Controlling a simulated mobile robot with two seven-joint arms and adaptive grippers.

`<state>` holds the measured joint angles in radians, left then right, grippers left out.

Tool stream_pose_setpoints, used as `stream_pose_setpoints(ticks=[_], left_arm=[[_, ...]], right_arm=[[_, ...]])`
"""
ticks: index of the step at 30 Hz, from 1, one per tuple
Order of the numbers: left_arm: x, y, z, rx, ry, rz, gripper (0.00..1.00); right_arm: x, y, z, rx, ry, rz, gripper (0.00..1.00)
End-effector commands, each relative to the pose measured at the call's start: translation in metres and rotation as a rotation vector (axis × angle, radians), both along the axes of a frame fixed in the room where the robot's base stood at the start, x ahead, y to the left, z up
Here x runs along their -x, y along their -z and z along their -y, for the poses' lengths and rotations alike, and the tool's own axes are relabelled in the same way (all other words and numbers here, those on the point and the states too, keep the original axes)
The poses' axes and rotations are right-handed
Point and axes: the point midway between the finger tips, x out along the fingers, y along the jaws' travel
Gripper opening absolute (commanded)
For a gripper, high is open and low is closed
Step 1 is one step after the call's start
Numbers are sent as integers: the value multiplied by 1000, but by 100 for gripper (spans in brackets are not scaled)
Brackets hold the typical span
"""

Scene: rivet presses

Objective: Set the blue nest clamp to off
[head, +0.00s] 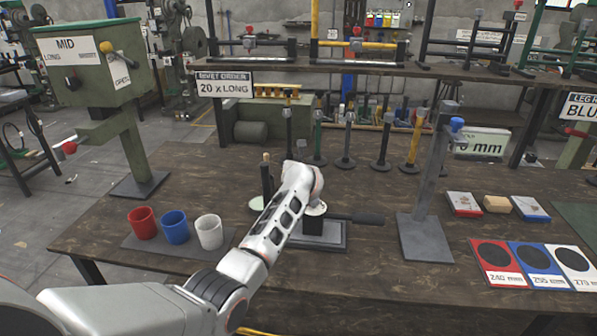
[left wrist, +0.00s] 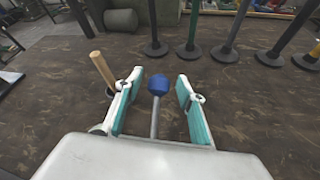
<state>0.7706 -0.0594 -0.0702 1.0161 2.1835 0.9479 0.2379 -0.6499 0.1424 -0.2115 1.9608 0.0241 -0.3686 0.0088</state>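A blue round knob (left wrist: 158,85) on a thin grey rod stands between the fingers of my left gripper (left wrist: 160,77) in the left wrist view. The fingers, with teal pads, are open, and gaps show on both sides of the knob. In the head view my left arm reaches over a small dark fixture (head: 325,240) with a black handle (head: 365,218); the arm hides my fingers and this knob there. The clamp's lower end is hidden, so its setting cannot be told. My right gripper is not in view.
A wooden-handled tool (head: 266,180) stands left of my gripper. Red (head: 142,221), blue (head: 174,227) and white (head: 208,232) cups stand at left. A grey post (head: 428,190) with a blue knob (head: 457,124) stands at right. Several upright posts line the back.

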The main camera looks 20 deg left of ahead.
Motion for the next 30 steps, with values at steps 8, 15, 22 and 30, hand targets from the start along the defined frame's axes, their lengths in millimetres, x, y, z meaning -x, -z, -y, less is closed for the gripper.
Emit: stream_pose_setpoints(ticks=[8,15,22,30], left_arm=[[28,-13,15,3,0,2,39],[60,-27,30,3,1,1,39],[85,-39,42,3,1,0,39],[95,-44,47,2,1,-2,39]], right_arm=[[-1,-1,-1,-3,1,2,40],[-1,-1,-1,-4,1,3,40],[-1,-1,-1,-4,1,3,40],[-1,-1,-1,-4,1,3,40]])
